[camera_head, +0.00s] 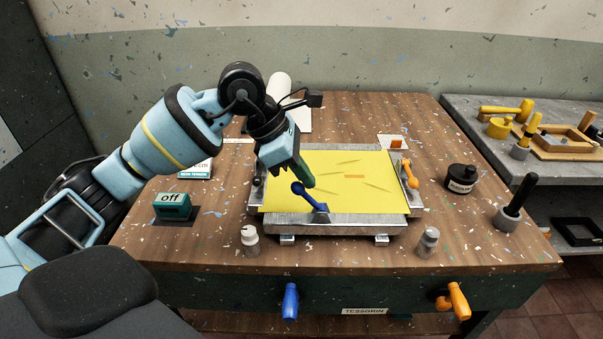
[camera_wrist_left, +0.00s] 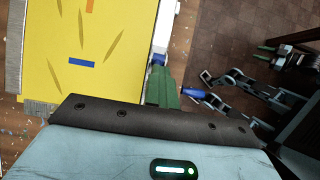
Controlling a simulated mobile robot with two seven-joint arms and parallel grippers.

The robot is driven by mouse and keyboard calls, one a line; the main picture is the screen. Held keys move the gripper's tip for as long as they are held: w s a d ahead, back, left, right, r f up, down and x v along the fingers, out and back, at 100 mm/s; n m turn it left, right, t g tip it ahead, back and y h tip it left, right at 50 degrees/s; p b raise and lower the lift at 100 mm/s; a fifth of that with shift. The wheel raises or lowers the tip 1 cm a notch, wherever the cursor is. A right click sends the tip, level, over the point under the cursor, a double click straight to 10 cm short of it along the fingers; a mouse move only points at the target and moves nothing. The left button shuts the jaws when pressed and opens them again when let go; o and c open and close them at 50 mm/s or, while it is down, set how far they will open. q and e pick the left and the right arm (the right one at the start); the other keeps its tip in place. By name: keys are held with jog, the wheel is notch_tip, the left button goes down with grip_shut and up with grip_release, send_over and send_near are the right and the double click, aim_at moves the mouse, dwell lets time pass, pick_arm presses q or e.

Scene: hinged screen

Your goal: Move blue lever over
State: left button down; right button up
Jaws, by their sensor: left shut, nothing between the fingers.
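The blue lever (camera_head: 309,196) is on the front edge of the metal frame holding the yellow sheet (camera_head: 350,165). Its round knob points up and left, and its foot is at the frame. A dark jointed part with small green tips, possibly my right gripper (camera_wrist_left: 264,52), shows small and unclear.
An orange lever (camera_head: 409,172) is on the frame's right side. Blue (camera_head: 290,300) and orange (camera_head: 458,300) handles stick out of the table front. An "off" box (camera_head: 173,206), two small posts (camera_head: 250,241) (camera_head: 428,242) and a black jar (camera_head: 461,179) stand around the frame.

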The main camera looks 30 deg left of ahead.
pick_arm(q)
jog(key=shift+w+d+r+p, duration=0.35)
jog(key=shift+d+r, duration=0.15)
jog(key=shift+d, duration=0.15)
pick_arm(e)
jog(key=shift+r, duration=0.4)
pick_arm(q)
jog(key=c, duration=2.1)
grip_release()
jog(key=shift+f, duration=0.1)
jog(key=o, duration=0.4)
pick_arm(e)
jog(key=shift+w+r, duration=0.1)
jog(key=shift+w, duration=0.15)
jog(key=shift+w, duration=0.1)
